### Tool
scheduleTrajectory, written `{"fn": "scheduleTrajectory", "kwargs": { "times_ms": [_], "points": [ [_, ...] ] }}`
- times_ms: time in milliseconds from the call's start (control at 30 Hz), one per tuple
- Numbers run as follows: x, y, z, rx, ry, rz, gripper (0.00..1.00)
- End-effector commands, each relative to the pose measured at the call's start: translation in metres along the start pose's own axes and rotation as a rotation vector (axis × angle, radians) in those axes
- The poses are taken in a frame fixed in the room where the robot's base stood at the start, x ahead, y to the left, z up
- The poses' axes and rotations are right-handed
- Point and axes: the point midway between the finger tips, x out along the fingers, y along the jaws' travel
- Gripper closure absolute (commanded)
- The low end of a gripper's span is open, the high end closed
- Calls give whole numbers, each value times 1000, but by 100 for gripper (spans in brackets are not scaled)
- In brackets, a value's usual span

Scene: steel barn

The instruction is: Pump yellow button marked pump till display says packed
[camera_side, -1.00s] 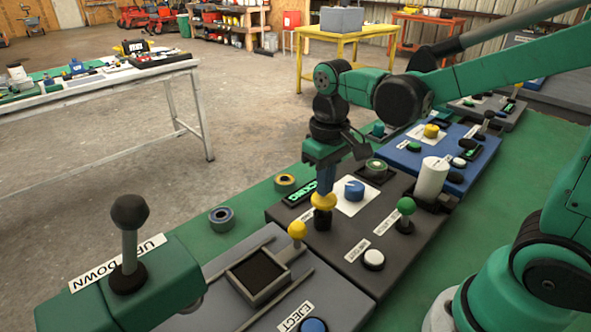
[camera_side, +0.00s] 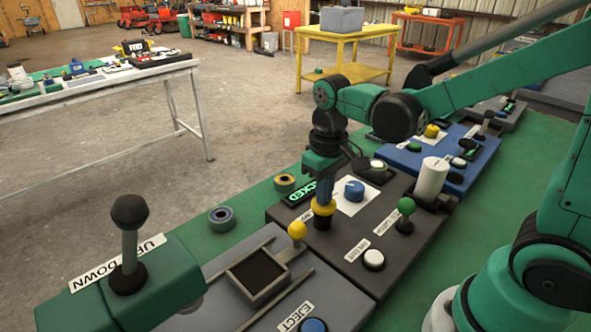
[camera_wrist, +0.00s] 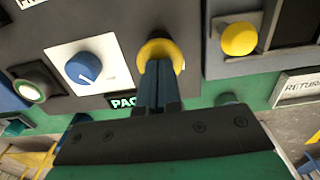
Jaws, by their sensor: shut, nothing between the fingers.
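The yellow button (camera_side: 325,209) sits on a dark stem on the dark grey console, and is pressed low. My gripper (camera_side: 325,197) points down with its shut fingertips on the button's top. The wrist view shows my shut fingers (camera_wrist: 159,68) against the yellow button (camera_wrist: 156,47). The label by the button is mostly hidden.
A blue knob (camera_side: 354,190) on a white plate, a round lit button (camera_side: 377,165), a white button (camera_side: 373,260) and a green-topped lever (camera_side: 406,206) share the console. A yellow-topped lever (camera_side: 297,230) stands close by in front. A white cylinder (camera_side: 432,178) stands behind right.

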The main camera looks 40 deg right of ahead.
Motion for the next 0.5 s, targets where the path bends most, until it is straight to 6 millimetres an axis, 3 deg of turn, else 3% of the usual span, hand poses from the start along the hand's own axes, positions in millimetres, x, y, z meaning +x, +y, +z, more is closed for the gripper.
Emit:
{"fn": "scheduleTrajectory", "kwargs": {
  "times_ms": [333,500],
  "points": [
    [0,0,0,0,1,0,100],
    [-12,0,0,0,1,0,100]
  ]
}}
